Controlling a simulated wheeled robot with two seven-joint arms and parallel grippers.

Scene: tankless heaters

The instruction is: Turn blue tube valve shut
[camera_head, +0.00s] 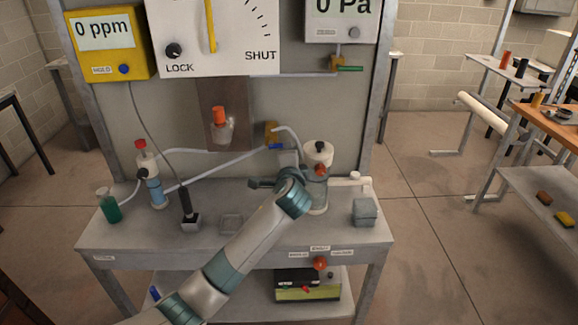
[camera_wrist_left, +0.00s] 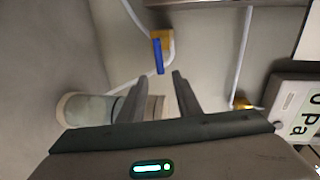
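The blue valve handle (camera_head: 276,146) sits on a brass fitting (camera_head: 270,131) on the back panel, joined to white tubes. In the left wrist view the blue handle (camera_wrist_left: 158,56) points away from the brass body (camera_wrist_left: 163,37) and shows beyond the fingertips, roughly between them. My left gripper (camera_wrist_left: 155,85) is open and empty, its two dark fingers apart and not seen touching the handle. In the head view the left gripper (camera_head: 258,183) is below the valve, beside the clear cylinder. My right gripper is not in view.
A clear cylinder (camera_head: 317,193) with a black cap and orange knob stands right beside my left wrist. A green-handled valve (camera_head: 348,68) is at upper right. A grey block (camera_head: 364,211), blue-liquid bottle (camera_head: 156,192) and green bottle (camera_head: 109,206) stand on the bench (camera_head: 130,236).

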